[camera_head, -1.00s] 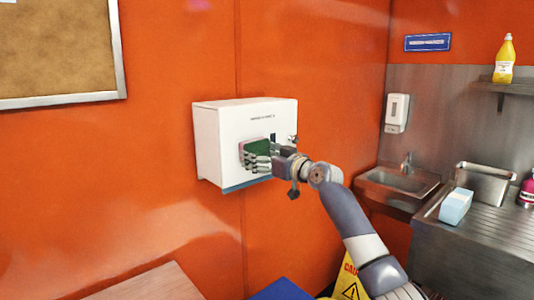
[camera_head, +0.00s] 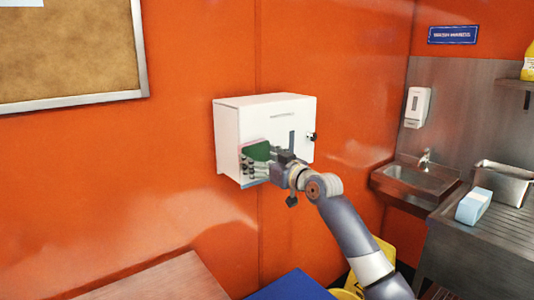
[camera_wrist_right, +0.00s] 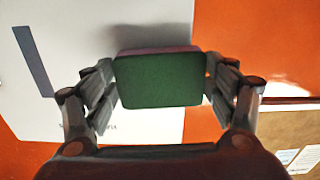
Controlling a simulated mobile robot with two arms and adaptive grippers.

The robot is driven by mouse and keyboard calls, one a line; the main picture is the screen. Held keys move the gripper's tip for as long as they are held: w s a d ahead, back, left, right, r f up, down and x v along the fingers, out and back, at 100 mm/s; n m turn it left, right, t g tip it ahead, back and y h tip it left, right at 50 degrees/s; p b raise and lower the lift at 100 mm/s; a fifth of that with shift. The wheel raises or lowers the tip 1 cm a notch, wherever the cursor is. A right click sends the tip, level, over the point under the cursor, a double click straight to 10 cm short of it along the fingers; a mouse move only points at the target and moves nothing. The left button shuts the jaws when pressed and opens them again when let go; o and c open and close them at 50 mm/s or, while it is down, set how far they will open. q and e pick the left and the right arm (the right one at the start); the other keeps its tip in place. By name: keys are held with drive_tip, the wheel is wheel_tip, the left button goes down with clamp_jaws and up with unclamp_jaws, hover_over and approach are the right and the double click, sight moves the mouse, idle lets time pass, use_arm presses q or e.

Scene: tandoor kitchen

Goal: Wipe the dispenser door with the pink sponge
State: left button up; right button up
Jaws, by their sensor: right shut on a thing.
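The dispenser (camera_head: 228,125) is a white box on the orange wall, with a dark window and a small knob on the right of its front door (camera_head: 285,125). My right gripper (camera_head: 256,160) is at the lower left part of the door. It is shut on a sponge (camera_head: 258,151) with a green face; a pinkish edge (camera_wrist_right: 158,50) shows in the right wrist view. There the green face (camera_wrist_right: 160,80) sits between both fingers and the white door (camera_wrist_right: 90,30) lies behind it. Whether the sponge touches the door I cannot tell. My left gripper is not in view.
A cork board (camera_head: 65,55) hangs at upper left. A sink (camera_head: 415,180), a soap dispenser (camera_head: 417,107) and a blue-white block (camera_head: 473,206) are at right. A yellow sign (camera_head: 380,258) stands behind my arm. A wooden top (camera_head: 160,280) and a blue surface (camera_head: 290,288) are below.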

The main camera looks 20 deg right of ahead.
drive_tip(key=shift+s+a, duration=0.1)
drive_tip(key=shift+p+v, duration=0.4)
drive_tip(key=shift+v, duration=0.5)
drive_tip(key=shift+p+v, duration=0.4)
drive_tip(key=shift+v, duration=1.6)
drive_tip(key=v, duration=0.3)
